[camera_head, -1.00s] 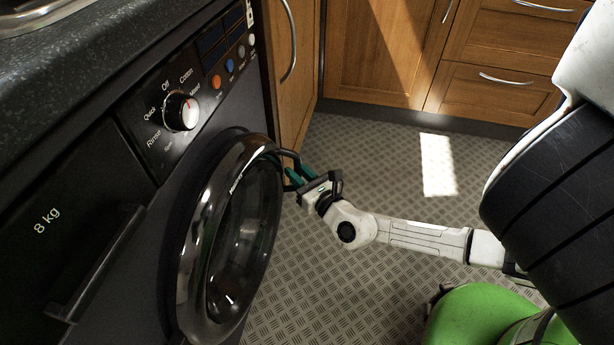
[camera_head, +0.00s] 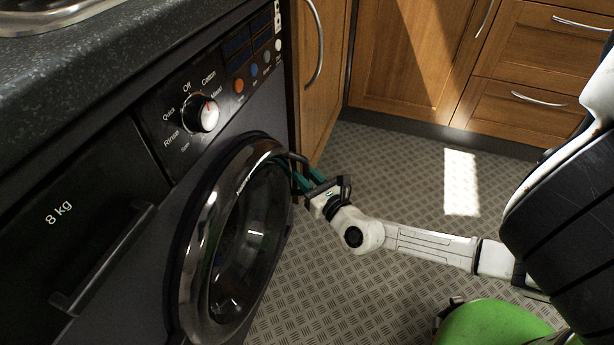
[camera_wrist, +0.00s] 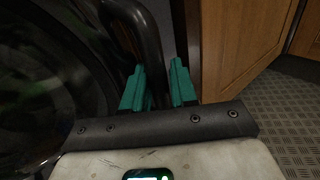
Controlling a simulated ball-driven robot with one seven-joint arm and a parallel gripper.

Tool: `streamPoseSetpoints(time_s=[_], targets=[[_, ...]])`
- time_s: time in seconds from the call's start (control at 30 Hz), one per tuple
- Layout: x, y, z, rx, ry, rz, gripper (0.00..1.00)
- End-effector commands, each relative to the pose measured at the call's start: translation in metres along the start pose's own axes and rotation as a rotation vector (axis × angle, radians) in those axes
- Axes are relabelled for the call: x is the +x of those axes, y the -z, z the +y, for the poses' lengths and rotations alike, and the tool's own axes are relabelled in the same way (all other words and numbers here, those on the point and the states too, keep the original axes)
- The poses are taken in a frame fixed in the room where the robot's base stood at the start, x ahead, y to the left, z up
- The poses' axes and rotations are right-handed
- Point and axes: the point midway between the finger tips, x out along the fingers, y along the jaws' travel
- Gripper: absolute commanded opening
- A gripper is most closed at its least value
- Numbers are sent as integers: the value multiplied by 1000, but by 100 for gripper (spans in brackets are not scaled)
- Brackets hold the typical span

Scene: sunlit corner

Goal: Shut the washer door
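The washer (camera_head: 150,215) is dark, with its round chrome-rimmed door (camera_head: 205,245) on the front. The door stands slightly ajar, close to the washer's face; any latch is hidden. My gripper (camera_head: 302,178) is at the door's upper right edge, its green fingers by the rim. In the wrist view, my gripper (camera_wrist: 158,82) has its two green fingers apart. A dark curved bar of the door (camera_wrist: 148,40) runs down to the gap between them. Whether the fingers touch it is not clear.
A wooden cabinet (camera_head: 322,70) adjoins the washer on the right, close to my gripper. Wooden drawers (camera_head: 515,105) stand at the back. A dark countertop (camera_head: 90,60) covers the washer.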

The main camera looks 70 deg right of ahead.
Motion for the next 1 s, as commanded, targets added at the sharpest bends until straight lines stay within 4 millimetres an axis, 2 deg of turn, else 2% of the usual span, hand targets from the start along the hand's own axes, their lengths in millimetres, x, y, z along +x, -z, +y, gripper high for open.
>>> streamPoseSetpoints(time_s=[0.07, 0.17, 0.4, 0.6, 0.8, 1.0], targets=[[0, -2, 5, 16, -6, 0, 43], [-15, -4, 5, 15, -8, 0, 43], [-65, -4, 9, 9, -20, 2, 43], [-96, -4, 9, 9, -21, 0, 43], [-109, -2, 10, 9, -21, -1, 44], [-110, -2, 10, 8, -21, -2, 45]])
